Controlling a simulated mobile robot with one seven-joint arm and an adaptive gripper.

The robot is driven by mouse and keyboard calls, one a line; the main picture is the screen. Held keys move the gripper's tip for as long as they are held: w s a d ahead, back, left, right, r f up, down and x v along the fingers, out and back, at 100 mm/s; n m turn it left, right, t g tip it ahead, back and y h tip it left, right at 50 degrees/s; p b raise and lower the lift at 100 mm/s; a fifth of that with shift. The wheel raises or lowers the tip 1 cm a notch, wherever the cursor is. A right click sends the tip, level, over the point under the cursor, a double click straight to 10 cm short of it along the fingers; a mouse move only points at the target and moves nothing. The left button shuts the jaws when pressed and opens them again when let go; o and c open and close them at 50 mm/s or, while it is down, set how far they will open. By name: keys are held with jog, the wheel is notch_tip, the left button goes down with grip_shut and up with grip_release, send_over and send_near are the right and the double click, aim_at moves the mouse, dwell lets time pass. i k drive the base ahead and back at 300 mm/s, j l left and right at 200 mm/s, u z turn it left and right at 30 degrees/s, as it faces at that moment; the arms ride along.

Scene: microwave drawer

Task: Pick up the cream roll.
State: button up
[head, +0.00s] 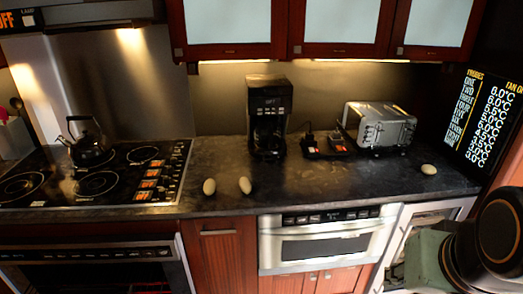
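Three small pale, rounded things lie on the dark countertop (320,186), and I cannot tell for sure which is the cream roll. Two stand near the front edge, just right of the stove: a left pale thing (209,187) and a right pale thing (245,185), a small gap apart. My arm shows at the bottom right corner, in front of the counter's right end. My gripper's fingers are not in view.
A kettle (88,145) stands on the black stove (115,182) at left. A coffee maker (268,118) and a silver toaster (380,126) stand at the back. A microwave drawer (322,240) is shut below the counter. The counter's front middle is clear.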

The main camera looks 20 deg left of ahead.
aim_at(209, 187)
jog(key=i+u, duration=0.15)
jog(key=u, duration=0.25)
jog(key=i+l+u, duration=0.1)
jog(key=u, duration=0.35)
jog(key=i+l+u, duration=0.15)
jog(key=u, duration=0.25)
jog(key=i+l+u, duration=0.2)
jog(key=u, duration=0.25)
jog(key=i+l+u, duration=0.1)
jog(key=u, duration=0.3)
jog(key=i+l+u, duration=0.15)
jog(key=l+u, duration=0.55)
jog(key=i, duration=0.05)
